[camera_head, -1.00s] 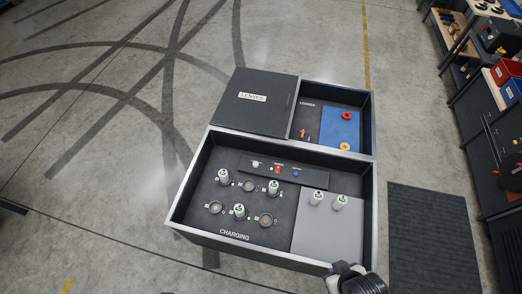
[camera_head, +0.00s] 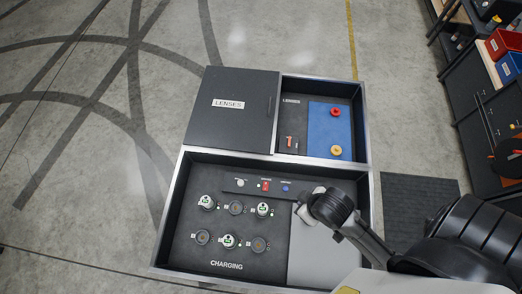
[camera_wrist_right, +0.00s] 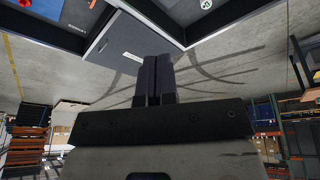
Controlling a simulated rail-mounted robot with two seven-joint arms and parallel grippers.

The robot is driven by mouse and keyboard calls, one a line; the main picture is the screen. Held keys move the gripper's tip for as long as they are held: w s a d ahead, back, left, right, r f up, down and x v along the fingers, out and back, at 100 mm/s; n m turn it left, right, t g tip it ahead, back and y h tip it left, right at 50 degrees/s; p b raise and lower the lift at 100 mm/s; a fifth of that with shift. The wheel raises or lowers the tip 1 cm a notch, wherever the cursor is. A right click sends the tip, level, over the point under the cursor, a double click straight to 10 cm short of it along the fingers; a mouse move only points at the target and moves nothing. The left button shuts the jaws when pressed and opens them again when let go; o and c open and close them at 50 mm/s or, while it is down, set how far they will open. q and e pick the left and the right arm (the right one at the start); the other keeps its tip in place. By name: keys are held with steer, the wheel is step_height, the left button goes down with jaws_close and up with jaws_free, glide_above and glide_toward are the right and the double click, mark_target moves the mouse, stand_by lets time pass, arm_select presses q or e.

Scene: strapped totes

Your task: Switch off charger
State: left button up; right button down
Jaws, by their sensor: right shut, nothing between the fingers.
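The charging tote (camera_head: 163,226) has a dark control strip (camera_head: 252,184) along its back, with a red switch (camera_head: 265,186), a white knob (camera_head: 240,182) and a blue button (camera_head: 286,188). Below the strip, three white-green batteries (camera_head: 229,241) stand in round sockets; other sockets, such as the front right one (camera_head: 258,244), are empty. My right arm reaches in from the right over the grey pad (camera_head: 304,262), its wrist right of the strip's right end. My right gripper (camera_wrist_right: 153,62) is shut and empty in the wrist view; its fingertips are not clear in the head view. My left gripper is out of view.
Behind stands the lenses tote with a dark closed lid (camera_head: 228,116) at left and an open bay at right. The bay holds a blue mat (camera_head: 321,128) with red and yellow rings. Tote walls rise around the charging area. Shelving stands at far right.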

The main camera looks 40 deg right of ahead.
steer(key=w+f+n+b, duration=0.1)
steer(key=w+f+b, duration=0.3)
steer(key=f+b, duration=0.5)
steer(key=w+f+n+g+b, duration=0.15)
steer(key=w+f+b, duration=0.25)
steer(key=f+b, duration=0.5)
steer(key=w+f+n+b, duration=0.2)
steer(key=w+f+b, duration=0.25)
steer(key=f, duration=0.85)
arm_select(q)
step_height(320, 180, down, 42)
steer(key=b, duration=1.9)
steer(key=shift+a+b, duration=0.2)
steer(key=shift+b, duration=0.1)
arm_select(e)
steer(key=w+d+f+n, duration=0.1)
steer(key=w+d+f, duration=0.2)
steer(key=w+f, duration=0.3)
steer(key=w+d+f+n+g+h, duration=0.1)
steer(key=w+d+f, duration=0.2)
steer(key=f, duration=1)
steer(key=w, duration=0.3)
steer(key=shift+w+d+f, duration=0.2)
steer(key=shift+d, duration=0.05)
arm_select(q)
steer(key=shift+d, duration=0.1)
arm_select(e)
steer(key=shift+f, duration=0.1)
